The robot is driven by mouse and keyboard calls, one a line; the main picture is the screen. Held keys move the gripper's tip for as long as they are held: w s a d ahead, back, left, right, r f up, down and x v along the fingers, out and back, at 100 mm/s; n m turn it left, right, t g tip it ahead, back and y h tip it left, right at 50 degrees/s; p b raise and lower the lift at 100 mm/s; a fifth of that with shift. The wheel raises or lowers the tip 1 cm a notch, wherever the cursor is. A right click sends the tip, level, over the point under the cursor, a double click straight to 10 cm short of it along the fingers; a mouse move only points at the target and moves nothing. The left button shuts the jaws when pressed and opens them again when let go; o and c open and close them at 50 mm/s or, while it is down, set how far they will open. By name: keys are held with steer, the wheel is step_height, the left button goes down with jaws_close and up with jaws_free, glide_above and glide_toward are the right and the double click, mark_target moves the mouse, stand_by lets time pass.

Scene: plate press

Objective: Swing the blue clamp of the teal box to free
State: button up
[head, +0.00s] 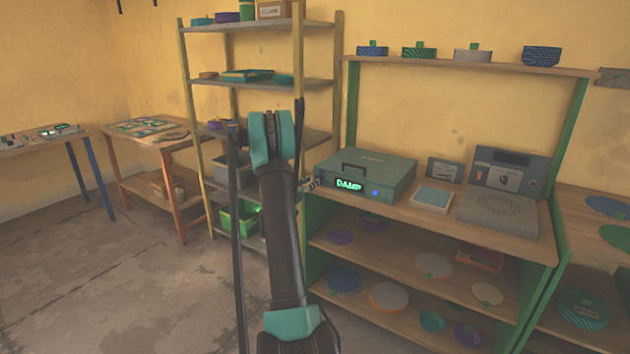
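The teal box (392,170) stands on the left part of the workbench top. It has a dark handle (358,170) on its lid and a lit display (348,185) reading "DAMP" on its front. A small blue round part (375,193) sits on the front, right of the display; I cannot tell whether it is the clamp or how it is set. My gripper (313,184) shows small at the box's left front edge, partly hidden by my arm. Whether it touches the box, and whether its fingers are open, cannot be made out.
Right of the box are a light blue pad (433,197), a small grey panel (443,169) and a grey device (500,207) with a raised back. An overhead shelf (430,63) holds several round pieces. A tall shelf rack (262,83) stands behind my arm. The floor at left is clear.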

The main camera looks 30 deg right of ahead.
mark_target(316, 178)
steer(key=shift+x, duration=2)
jaws_close()
